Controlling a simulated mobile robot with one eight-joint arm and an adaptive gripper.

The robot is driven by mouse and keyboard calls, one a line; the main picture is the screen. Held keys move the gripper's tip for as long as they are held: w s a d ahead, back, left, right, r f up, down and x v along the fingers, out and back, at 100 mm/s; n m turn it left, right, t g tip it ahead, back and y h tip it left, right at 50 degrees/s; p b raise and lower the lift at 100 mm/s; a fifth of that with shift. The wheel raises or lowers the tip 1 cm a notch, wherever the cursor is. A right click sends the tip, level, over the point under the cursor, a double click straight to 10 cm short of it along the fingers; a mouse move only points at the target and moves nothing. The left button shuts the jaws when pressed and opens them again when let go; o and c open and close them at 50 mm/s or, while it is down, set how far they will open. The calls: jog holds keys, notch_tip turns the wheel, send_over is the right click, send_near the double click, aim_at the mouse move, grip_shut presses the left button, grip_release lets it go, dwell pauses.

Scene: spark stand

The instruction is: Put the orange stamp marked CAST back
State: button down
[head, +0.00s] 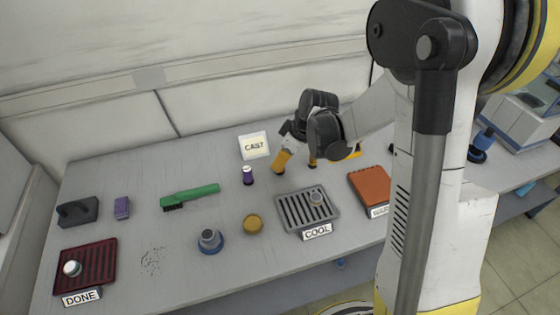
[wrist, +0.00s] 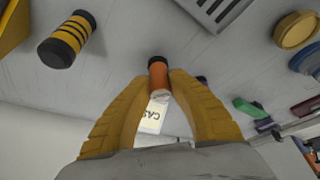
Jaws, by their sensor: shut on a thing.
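My gripper (wrist: 157,85) is shut on the orange stamp (wrist: 158,78), a small orange cylinder with a dark end, held between the yellow fingers in the wrist view. In the head view my gripper (head: 280,169) is low over the back of the bench, right of the white CAST card (head: 254,146); I cannot make out the stamp there. The card also shows behind the fingers in the wrist view (wrist: 153,117). I cannot tell whether the stamp touches the bench. A purple-and-black stamp (head: 248,176) stands upright just in front of the card.
A yellow-and-black striped stamp (wrist: 67,40) stands near my gripper. The grey COOL rack (head: 333,222) holds a small grey piece. An orange pad (head: 369,187), an ochre disc (head: 253,224), a green brush (head: 190,197) and the red DONE tray (head: 104,266) are spread around.

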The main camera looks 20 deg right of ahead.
jog(key=shift+f+b, duration=0.5)
jog(key=shift+f, duration=0.1)
jog(key=c, duration=1.2)
grip_release()
jog(key=shift+c, duration=0.2)
jog(key=shift+r, duration=0.15)
jog(key=v, duration=1.2)
jog(key=s+a+r+m+t+h, duration=0.1)
jog(key=s+m, duration=0.3)
jog(key=s, duration=0.4)
jog(key=s+a+r+m+t+h, duration=0.2)
jog(key=s+r+m+t, duration=0.1)
jog(key=s, duration=0.5)
jog(key=shift+s+r+m, duration=0.35)
jog(key=shift+r+m, duration=0.45)
jog(key=shift+m, duration=0.2)
